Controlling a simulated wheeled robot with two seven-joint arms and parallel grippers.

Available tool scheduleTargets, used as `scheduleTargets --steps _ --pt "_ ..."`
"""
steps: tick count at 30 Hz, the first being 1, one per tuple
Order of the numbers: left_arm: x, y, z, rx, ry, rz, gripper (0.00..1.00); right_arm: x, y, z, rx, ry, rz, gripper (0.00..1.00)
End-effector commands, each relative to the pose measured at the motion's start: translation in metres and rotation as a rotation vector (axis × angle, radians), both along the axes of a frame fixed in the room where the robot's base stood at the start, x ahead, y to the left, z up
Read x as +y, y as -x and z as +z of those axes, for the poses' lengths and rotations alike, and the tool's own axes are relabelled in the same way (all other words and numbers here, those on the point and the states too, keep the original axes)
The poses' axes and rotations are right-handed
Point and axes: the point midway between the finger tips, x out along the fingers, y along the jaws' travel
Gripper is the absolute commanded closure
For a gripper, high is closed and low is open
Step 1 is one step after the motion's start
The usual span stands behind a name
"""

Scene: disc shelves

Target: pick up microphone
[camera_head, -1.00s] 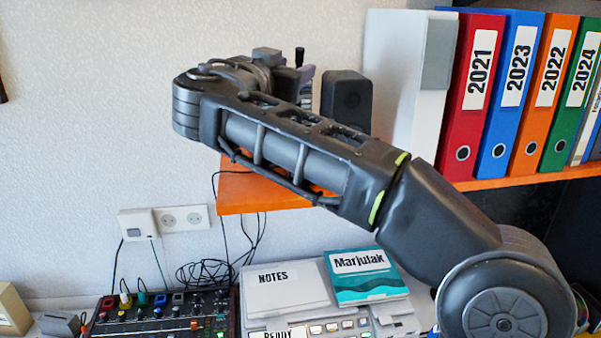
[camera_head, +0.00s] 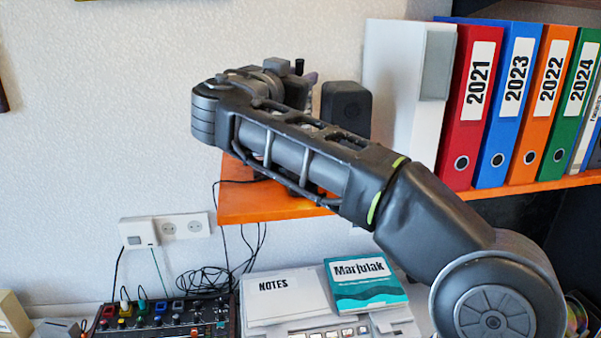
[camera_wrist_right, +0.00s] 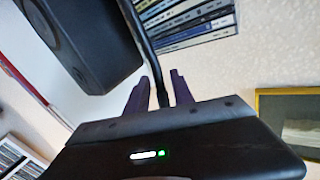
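The microphone (camera_wrist_right: 144,42) shows in the right wrist view as a thin dark rod, running from the top edge down between the purple fingers. In the head view only a small dark upright tip (camera_head: 299,66) shows behind my right arm, and I take it to be the microphone. My right gripper (camera_wrist_right: 160,77) is open, with one finger on each side of the rod. The rod looks nearer the right finger in the picture; I cannot tell whether they touch. In the head view the right gripper is mostly hidden by its own wrist. My left gripper is out of view.
A dark speaker (camera_head: 346,108) stands close to the right of the hand on the orange shelf (camera_head: 262,207). A white box (camera_head: 402,85) and several binders (camera_head: 472,105) stand farther right. A mixer (camera_head: 165,318) and a notes box (camera_head: 285,298) lie below.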

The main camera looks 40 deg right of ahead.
Motion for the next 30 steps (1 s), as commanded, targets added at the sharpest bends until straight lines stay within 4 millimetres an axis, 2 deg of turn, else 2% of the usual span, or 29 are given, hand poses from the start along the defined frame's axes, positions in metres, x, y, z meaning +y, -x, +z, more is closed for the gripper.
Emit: scheduleTargets --steps 1,10,30 --pt "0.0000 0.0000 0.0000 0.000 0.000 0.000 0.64 0.0000 0.0000 0.0001 0.000 0.000 0.000 0.76" --pt "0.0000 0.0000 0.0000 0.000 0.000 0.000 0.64 -0.0001 0.0001 0.0001 0.000 0.000 0.000 1.00" --pt "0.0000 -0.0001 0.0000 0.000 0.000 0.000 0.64 0.0000 0.0000 0.0000 0.000 0.000 0.000 1.00"
